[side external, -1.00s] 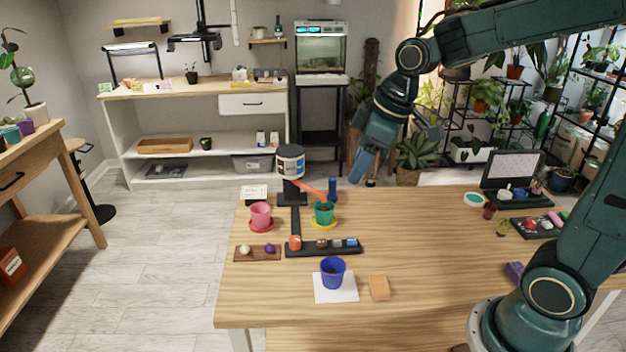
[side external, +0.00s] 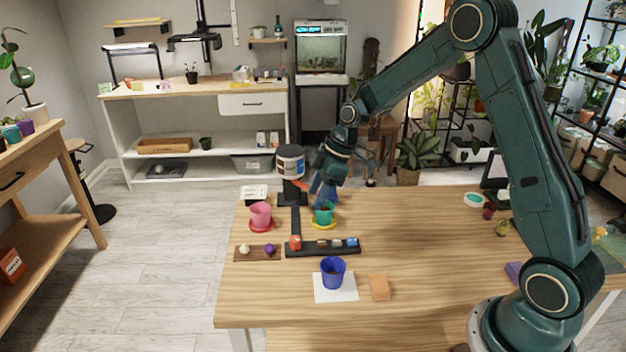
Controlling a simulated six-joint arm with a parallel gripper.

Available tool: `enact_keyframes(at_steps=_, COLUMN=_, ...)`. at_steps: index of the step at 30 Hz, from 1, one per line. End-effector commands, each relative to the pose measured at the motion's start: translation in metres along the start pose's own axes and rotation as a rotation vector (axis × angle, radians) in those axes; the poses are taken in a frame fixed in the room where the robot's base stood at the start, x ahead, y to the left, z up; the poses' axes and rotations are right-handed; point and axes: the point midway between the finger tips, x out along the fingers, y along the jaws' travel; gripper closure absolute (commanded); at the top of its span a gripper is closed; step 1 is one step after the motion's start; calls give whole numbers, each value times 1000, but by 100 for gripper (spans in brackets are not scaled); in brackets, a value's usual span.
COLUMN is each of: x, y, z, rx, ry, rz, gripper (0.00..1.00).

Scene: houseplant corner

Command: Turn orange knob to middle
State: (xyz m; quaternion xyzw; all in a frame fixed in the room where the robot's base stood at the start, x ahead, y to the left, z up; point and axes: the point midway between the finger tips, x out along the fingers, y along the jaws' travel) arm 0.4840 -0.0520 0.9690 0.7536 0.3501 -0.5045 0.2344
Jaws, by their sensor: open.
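The orange knob (side external: 295,243) sits at the left end of a low black strip (side external: 322,253) on the wooden table. I cannot make out which way it is turned. Several other small pieces, brown, grey and blue, sit along the same strip. My gripper (side external: 324,198) is open, with blue fingers pointing down. It is beyond the strip, just above or behind the green pot (side external: 323,215), and apart from the orange knob. Whether it touches the pot, I cannot tell.
A white and dark canister (side external: 290,162) stands on a black post behind; its orange spout (side external: 303,186) is partly covered by my gripper. A pink pot (side external: 260,215), a blue pot (side external: 333,273) and an orange block (side external: 379,288) stand around the strip. The table's middle right is clear.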

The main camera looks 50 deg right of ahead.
Motion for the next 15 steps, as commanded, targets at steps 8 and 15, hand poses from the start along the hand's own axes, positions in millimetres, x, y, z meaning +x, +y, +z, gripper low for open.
enact_keyframes(at_steps=8, x=3, y=2, z=0, rx=-5, ry=2, rz=-2, gripper=50)
enact_keyframes(at_steps=15, x=15, y=1, z=0, rx=-4, ry=2, rz=-3, gripper=50)
